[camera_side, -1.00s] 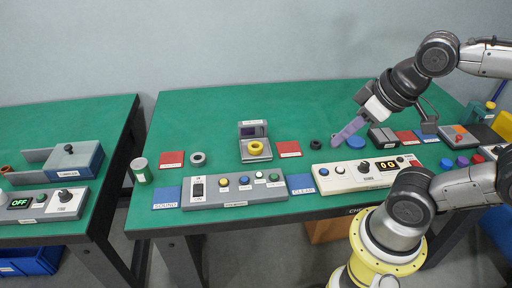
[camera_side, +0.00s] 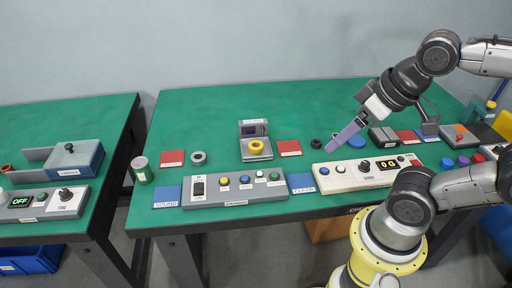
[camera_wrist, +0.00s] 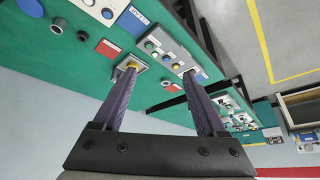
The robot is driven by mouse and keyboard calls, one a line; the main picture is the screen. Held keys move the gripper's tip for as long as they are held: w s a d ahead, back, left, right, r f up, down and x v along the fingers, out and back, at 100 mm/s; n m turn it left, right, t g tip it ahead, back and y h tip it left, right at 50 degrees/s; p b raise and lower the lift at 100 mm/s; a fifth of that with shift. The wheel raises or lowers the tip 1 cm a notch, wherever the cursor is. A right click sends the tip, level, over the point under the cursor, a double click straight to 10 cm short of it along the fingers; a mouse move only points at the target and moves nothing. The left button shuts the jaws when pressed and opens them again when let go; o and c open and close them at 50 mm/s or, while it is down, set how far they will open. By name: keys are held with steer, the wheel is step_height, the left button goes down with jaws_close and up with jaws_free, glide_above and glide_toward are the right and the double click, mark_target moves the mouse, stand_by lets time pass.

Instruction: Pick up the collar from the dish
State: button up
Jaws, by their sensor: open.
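I cannot tell for sure which ring is the collar. A blue round, dish-like piece (camera_side: 357,141) lies just right of my gripper in the side view, and its edge shows at the top left of the wrist view (camera_wrist: 30,7). A small black ring (camera_side: 316,144) lies left of my fingertips; it also shows in the wrist view (camera_wrist: 82,36). A yellow ring (camera_side: 256,147) sits on a grey stand, and a grey ring (camera_side: 198,158) lies farther left. My gripper (camera_side: 329,150) is open and empty above the table, its purple fingers apart in the wrist view (camera_wrist: 160,75).
A white button panel (camera_side: 345,177) stands in front of my fingers, a grey button panel (camera_side: 235,190) left of it. Red mats (camera_side: 289,148) and blue mats (camera_side: 301,183) lie around. A striped cup (camera_side: 142,169) stands at the left edge. The back of the green table is clear.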

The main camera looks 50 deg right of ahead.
steer(key=w+d+r+m, duration=0.1)
steer(key=w+r+m, duration=0.55)
steer(key=w, duration=0.25)
steer(key=m+g, duration=0.6)
glide_above(256, 142)
steer(key=a, duration=0.2)
steer(key=f, duration=2.5)
steer(key=shift+s+d+f, duration=0.1)
steer(key=shift+s+d, duration=0.1)
steer(key=shift+s, duration=0.15)
steer(key=shift+s+d+f, duration=0.1)
steer(key=shift+f, duration=1.4)
steer(key=shift+d+f, duration=0.1)
steer(key=shift+f, duration=1.4)
